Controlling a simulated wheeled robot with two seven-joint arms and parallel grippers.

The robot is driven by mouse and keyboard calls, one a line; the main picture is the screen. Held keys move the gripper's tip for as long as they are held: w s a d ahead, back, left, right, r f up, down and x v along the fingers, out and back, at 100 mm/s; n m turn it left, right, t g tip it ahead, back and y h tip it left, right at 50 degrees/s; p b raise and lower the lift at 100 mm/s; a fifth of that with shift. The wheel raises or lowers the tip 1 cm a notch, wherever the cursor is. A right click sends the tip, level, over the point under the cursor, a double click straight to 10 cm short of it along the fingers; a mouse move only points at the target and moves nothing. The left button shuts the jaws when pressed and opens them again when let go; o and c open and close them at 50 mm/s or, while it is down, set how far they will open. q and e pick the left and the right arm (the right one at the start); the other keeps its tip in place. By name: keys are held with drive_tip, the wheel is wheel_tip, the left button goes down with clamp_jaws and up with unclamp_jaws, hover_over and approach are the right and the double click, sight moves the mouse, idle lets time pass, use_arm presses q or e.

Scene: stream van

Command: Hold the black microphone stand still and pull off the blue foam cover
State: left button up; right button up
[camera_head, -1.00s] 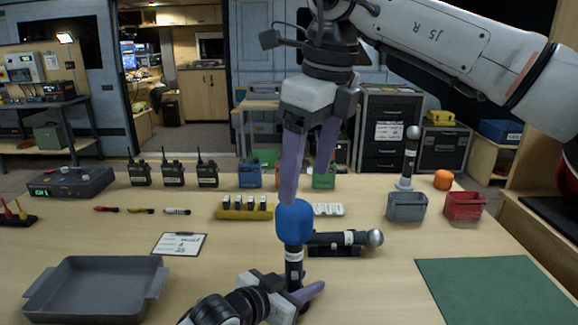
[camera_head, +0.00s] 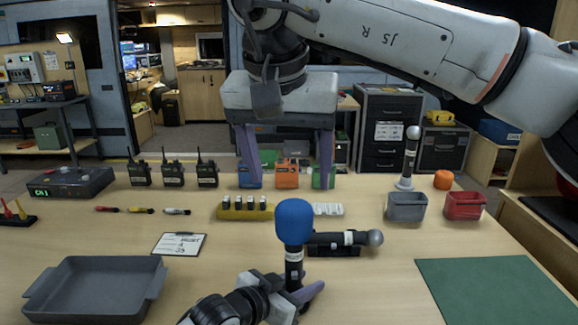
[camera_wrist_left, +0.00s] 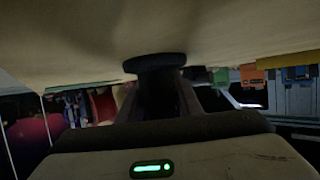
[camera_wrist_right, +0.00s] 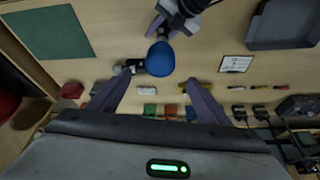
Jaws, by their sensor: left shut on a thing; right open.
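The blue foam cover (camera_head: 294,221) sits on top of an upright black microphone stand (camera_head: 293,262) near the table's front middle. My left gripper (camera_head: 303,293) is shut on the black stand low down, below the cover. In the left wrist view the stand's dark round base (camera_wrist_left: 155,62) shows near the fingers. My right gripper (camera_head: 285,172) is open and empty, above and behind the cover, fingers pointing down and spread wide. In the right wrist view the cover (camera_wrist_right: 160,59) lies beyond and between the two fingertips, not touched.
A second microphone (camera_head: 345,238) lies on a black holder just right of the stand. A grey tray (camera_head: 95,314) is at front left, a green mat (camera_head: 490,285) at front right. Grey (camera_head: 407,207) and red (camera_head: 464,206) bins stand at right. A clipboard (camera_head: 180,244) lies left.

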sight(293, 206)
drive_tip(key=x, duration=1.1)
drive_tip(key=shift+f, duration=0.4)
drive_tip(key=c, duration=1.3)
drive_tip(key=shift+r, duration=0.1)
drive_tip(key=shift+r, duration=2.75)
drive_tip(key=shift+r, duration=1.4)
use_arm(q)
drive_tip(key=o, duration=1.2)
